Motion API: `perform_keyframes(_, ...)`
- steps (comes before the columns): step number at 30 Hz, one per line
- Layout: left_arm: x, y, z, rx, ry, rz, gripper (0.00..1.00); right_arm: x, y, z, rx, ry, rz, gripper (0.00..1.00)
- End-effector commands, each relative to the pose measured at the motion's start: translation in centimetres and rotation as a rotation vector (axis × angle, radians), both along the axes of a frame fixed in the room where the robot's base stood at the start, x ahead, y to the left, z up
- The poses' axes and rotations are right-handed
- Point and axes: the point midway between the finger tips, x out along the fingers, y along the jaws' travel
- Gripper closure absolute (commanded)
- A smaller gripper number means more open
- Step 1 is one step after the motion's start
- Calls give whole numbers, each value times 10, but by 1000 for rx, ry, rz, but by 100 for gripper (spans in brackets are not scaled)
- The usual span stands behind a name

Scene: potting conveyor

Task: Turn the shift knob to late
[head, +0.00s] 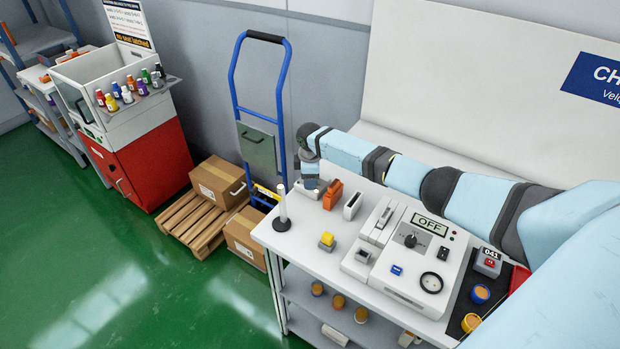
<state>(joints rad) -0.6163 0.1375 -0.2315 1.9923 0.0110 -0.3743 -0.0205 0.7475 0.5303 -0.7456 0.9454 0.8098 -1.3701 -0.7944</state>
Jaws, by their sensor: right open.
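The control box (387,272) sits on the white bench and has a dark round knob (411,240) on its sloped face. Its small markings are too fine to read, so I cannot tell which shift it points to. A display above the knob reads OFF (430,225). My right arm reaches in from the right, behind the box. My right gripper (310,188) is at the bench's far left part, well left of the knob and apart from it. It is open; its fingers are small and partly hidden. My left gripper is out of view.
An orange item (332,195), a black-based white post (282,213) and a yellow button (327,240) stand on the bench (305,250). A red-buttoned box marked 041 (488,262) is at right. A blue hand truck (262,120) and cartons (218,181) stand left.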

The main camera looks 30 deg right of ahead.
Motion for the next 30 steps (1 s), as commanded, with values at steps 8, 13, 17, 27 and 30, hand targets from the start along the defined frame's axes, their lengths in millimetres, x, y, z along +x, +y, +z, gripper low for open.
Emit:
perform_keyframes(8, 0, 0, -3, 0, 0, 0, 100, -1, 1, 50, 0, -6, 2, 48)
perform_keyframes(13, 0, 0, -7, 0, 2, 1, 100, -2, 2, 89, 0, -5, 2, 48)
perform_keyframes(17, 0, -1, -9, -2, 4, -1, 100, -4, 3, 112, 1, -3, 1, 48)
perform_keyframes(27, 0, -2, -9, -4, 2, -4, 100, -5, 4, 135, -1, -1, 1, 48)
perform_keyframes(30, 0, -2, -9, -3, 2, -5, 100, -5, 4, 135, 0, 0, 1, 48)
